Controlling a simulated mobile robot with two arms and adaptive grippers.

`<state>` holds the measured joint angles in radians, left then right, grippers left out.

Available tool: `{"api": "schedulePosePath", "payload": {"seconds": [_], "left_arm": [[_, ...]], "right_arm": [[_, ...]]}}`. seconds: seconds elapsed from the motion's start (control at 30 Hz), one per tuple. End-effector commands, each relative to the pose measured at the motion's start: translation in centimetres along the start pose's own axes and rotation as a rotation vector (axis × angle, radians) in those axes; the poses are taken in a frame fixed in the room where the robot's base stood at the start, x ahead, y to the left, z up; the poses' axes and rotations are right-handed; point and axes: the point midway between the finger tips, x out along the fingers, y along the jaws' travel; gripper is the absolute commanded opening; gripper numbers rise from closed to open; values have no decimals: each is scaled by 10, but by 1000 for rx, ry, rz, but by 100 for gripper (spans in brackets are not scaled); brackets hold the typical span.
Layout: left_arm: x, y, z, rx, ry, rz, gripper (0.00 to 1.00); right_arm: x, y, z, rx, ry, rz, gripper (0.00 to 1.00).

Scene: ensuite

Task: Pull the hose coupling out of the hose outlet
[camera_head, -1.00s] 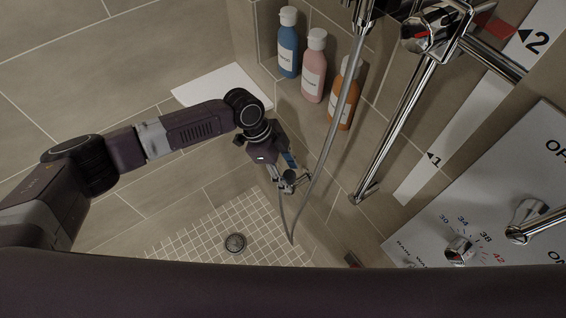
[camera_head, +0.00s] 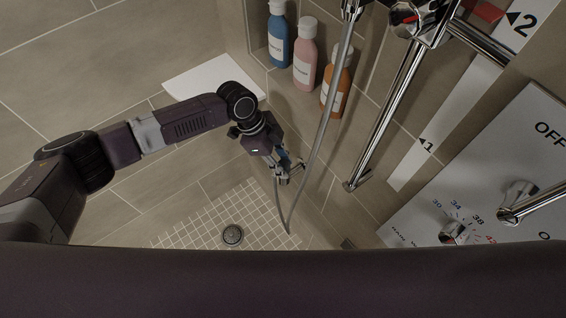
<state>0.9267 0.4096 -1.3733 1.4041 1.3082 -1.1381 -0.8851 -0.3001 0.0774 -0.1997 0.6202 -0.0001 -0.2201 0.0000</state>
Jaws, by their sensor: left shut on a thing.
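My left gripper (camera_head: 283,167) is low by the shower wall, above the tiled floor, and is shut on a small chrome piece that looks like the hose coupling (camera_head: 284,178). The grey shower hose (camera_head: 326,115) hangs from the fittings at the top, loops near the floor and rises to this chrome piece. The hose outlet is not clearly visible. The gripper and its small size here hide whether the coupling is seated in it or apart. My right gripper is not in view.
A blue bottle (camera_head: 279,40), a pink bottle (camera_head: 305,62) and an orange bottle (camera_head: 337,88) stand by the wall. A chrome riser bar (camera_head: 388,112) and a control panel (camera_head: 500,190) are at right.

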Motion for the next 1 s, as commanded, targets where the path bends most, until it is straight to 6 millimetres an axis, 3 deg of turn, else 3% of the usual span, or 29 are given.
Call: {"api": "schedulePosePath", "payload": {"seconds": [1.0], "left_arm": [[-25,0,-10,0,0,0,0]], "right_arm": [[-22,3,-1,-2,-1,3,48]]}}
